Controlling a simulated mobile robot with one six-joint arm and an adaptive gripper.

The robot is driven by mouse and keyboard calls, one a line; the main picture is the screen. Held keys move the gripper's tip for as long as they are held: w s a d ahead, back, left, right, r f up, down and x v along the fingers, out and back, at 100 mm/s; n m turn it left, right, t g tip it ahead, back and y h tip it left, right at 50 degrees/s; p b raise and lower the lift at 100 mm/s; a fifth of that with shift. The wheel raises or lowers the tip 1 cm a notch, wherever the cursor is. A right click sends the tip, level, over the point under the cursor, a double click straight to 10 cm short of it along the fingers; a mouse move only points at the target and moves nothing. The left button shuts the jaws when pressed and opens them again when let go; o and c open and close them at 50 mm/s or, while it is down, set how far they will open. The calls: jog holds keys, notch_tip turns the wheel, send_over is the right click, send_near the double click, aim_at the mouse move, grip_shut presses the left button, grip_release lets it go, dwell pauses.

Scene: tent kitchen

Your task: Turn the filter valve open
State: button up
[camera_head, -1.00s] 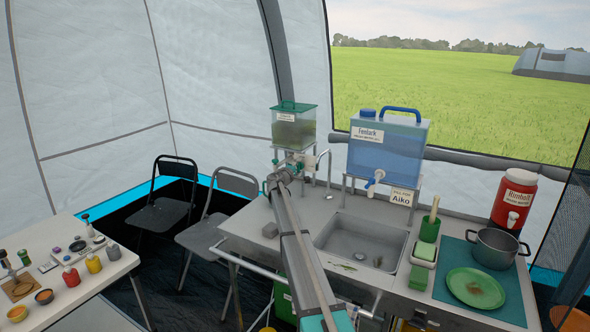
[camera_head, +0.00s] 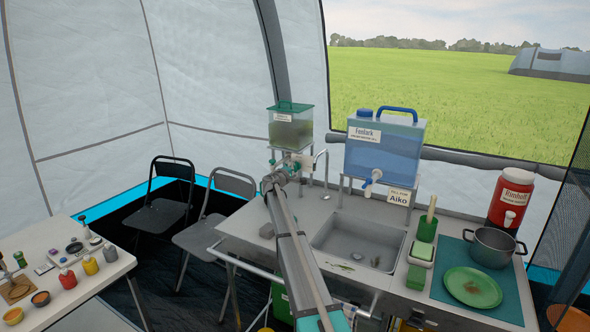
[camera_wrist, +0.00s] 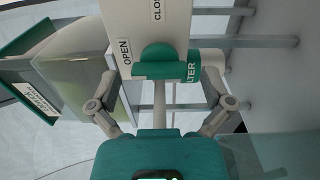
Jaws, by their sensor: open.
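The filter unit is a clear tank with a green lid (camera_head: 290,128) on a stand at the back of the counter. The wrist view shows its green valve handle (camera_wrist: 157,62) in front of a white plate (camera_wrist: 150,20) lettered OPEN and CLOSED. OPEN is left of the handle and CLOSED is above it. A green piece lettered as FILTER (camera_wrist: 190,70) is partly hidden. My gripper (camera_wrist: 160,85) is open, with one finger on each side of the handle. I cannot tell whether either finger touches it. In the head view, my gripper (camera_head: 283,175) is small, just below the tank.
A blue water container (camera_head: 385,145) with a tap stands right of the filter. A sink (camera_head: 358,240), a pot (camera_head: 492,246), a green plate (camera_head: 472,288) and a red jug (camera_head: 511,200) occupy the counter. Grey metal bars (camera_wrist: 265,42) cross behind the valve.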

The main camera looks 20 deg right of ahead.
jog(key=v, duration=1)
jog(key=shift+s+a, duration=0.25)
jog(key=s+a+f+m+g+y+p, duration=0.1)
jog(key=s+a+f+m+g+y, duration=0.15)
jog(key=s, duration=0.55)
jog(key=s+a+f+m+g+y+p, duration=0.1)
jog(key=s+a+f+m+g+p, duration=0.15)
jog(key=s, duration=0.55)
jog(key=s+a+f+m+g+y+p, duration=0.1)
jog(key=s+a+f+y, duration=0.15)
jog(key=s, duration=0.65)
jog(key=s+a+f+g+y+p, duration=0.1)
jog(key=s+a+y, duration=0.1)
jog(key=s+a, duration=0.3)
jog(key=s+a+f+m+g+y+p, duration=0.1)
jog(key=s+a, duration=0.5)
jog(key=s, duration=0.6)
jog(key=s+a+f+g+y+p, duration=0.1)
jog(key=s+a+g+y, duration=0.2)
jog(key=s+a+y, duration=0.2)
jog(key=s+a, duration=0.1)
jog(key=s, duration=0.2)
jog(key=shift+s+f+m, duration=0.25)
jog(key=shift+s+m, duration=0.05)
jog(key=shift+m, duration=0.1)
